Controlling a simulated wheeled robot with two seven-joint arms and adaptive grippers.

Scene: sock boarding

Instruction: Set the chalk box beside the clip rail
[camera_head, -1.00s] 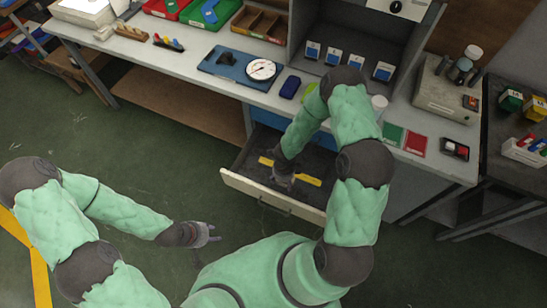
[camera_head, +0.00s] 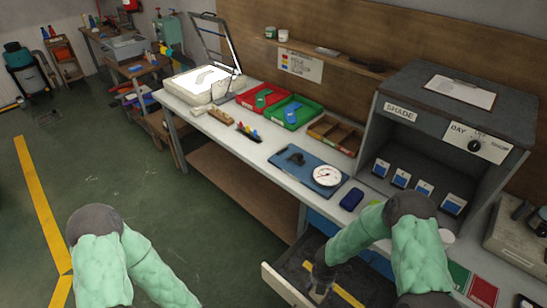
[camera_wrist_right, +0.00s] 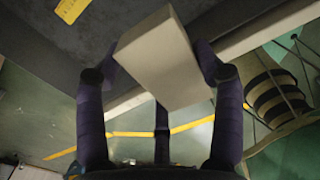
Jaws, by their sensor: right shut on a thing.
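A pale, plain box (camera_wrist_right: 160,58), which looks like the chalk box, sits tilted between the fingers of my right gripper (camera_wrist_right: 160,78) in the right wrist view. The gripper is shut on it. In the head view my right gripper (camera_head: 319,292) is low over the open drawer (camera_head: 284,286), and the box is too small or hidden to make out there. A dark rail with coloured clips (camera_head: 248,132), apparently the clip rail, lies near the bench's front edge, left of the blue mat. My left gripper is out of view; only its arm shows at lower left.
A yellow strip (camera_head: 347,296) lies in the drawer. On the bench (camera_head: 258,152) are a wooden block (camera_head: 219,116), red (camera_head: 262,97) and green (camera_head: 293,111) trays, and a blue mat (camera_head: 295,168) with a dial gauge (camera_head: 327,176). The shade cabinet (camera_head: 450,115) rises at right.

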